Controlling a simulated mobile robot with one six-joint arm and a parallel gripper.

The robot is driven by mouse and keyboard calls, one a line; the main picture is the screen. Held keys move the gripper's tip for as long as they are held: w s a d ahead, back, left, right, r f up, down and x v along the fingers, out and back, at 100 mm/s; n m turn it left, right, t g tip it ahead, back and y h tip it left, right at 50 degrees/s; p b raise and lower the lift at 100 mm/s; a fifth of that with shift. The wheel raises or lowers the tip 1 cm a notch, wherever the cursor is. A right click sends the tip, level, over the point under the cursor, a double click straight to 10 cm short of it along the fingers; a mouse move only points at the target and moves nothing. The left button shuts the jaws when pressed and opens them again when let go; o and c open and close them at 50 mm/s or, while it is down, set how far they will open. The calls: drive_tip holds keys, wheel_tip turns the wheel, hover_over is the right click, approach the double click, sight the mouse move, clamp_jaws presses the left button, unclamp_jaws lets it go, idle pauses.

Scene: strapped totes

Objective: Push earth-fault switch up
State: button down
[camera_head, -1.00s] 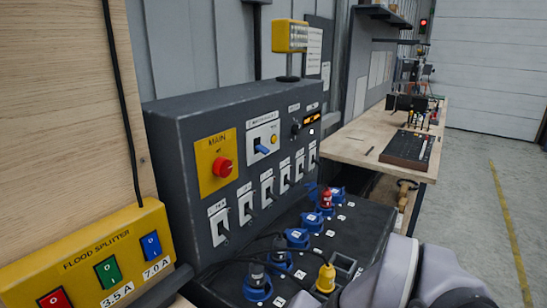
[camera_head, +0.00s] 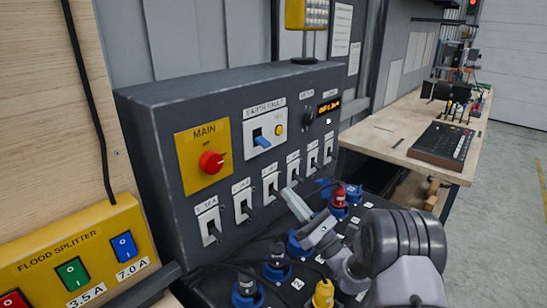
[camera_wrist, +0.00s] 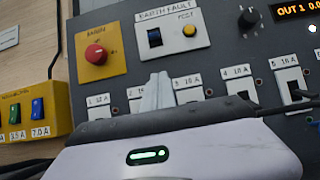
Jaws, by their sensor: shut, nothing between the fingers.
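The earth-fault switch (camera_head: 262,141) is a blue lever on a white plate labelled EARTH FAULT, on the front of the dark grey box (camera_head: 150,130). In the head view its lever juts out below a dark slot, so it looks down. My gripper (camera_head: 290,194) is shut and empty, in front of the lower row of breakers, below and right of the switch in the head view. In the wrist view its fingertips (camera_wrist: 155,88) show below the switch, apart from it.
A red main knob (camera_head: 211,162) on a yellow plate is left of the switch. Several small breakers (camera_head: 270,187) line up below it. Plugs and cables, including a yellow plug (camera_head: 323,294), crowd the lower ledge. A yellow flood splitter (camera_head: 70,250) is at left.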

drive_tip(key=shift+a, duration=0.1)
approach(256, 155)
drive_tip(key=x, duration=0.4)
drive_tip(key=shift+w+a+r, duration=0.1)
drive_tip(key=shift+w+a, duration=0.05)
drive_tip(key=shift+a, duration=0.05)
drive_tip(key=r, duration=0.4)
drive_tip(key=shift+d, duration=0.35)
drive_tip(key=shift+s, duration=0.25)
drive_tip(key=shift+r, duration=0.1)
